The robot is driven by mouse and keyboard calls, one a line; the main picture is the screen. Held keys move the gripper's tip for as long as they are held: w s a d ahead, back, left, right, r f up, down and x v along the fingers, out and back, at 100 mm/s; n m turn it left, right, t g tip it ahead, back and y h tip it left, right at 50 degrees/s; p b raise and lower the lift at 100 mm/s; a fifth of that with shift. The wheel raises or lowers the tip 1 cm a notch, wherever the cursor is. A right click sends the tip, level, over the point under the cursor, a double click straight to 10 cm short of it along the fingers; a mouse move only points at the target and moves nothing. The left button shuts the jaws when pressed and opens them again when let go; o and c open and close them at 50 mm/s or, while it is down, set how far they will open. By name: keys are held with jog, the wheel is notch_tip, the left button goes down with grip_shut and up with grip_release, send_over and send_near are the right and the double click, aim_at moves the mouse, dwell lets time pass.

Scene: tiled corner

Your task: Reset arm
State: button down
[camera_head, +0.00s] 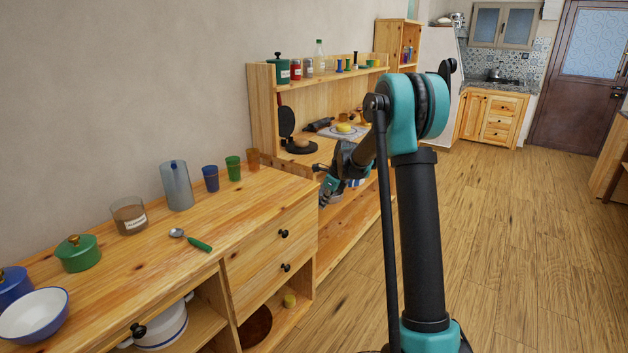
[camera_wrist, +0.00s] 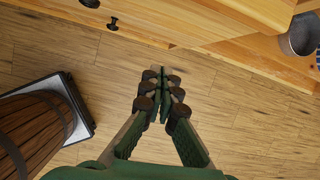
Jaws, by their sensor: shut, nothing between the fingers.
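My gripper (camera_head: 327,190) is held in the air in front of the wooden counters, near the gap between the drawer counter and the taller shelf unit. In the wrist view my gripper (camera_wrist: 160,82) points down at the wooden floor, with its fingers together and nothing between them. My arm is bent, with its teal and black links in the middle of the head view.
A shelf unit (camera_head: 262,110) stands behind. A wooden barrel (camera_wrist: 35,128) stands on a dark base at left in the wrist view. Floor at right is clear.

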jog(key=s+d+n+h, duration=0.1)
jog(key=s+d+n, duration=0.3)
jog(key=s+n, duration=0.4)
jog(key=s+d+f+n+t+h, duration=0.1)
jog(key=s+d+n, duration=0.3)
jog(key=s, duration=1.6)
jog(key=s+d+f+n+h, duration=0.1)
jog(key=s+d+n, duration=0.4)
jog(key=s+n, duration=0.7)
jog(key=shift+s+t, duration=0.3)
jog(key=shift+s, duration=0.7)
jog(key=shift+d, duration=0.1)
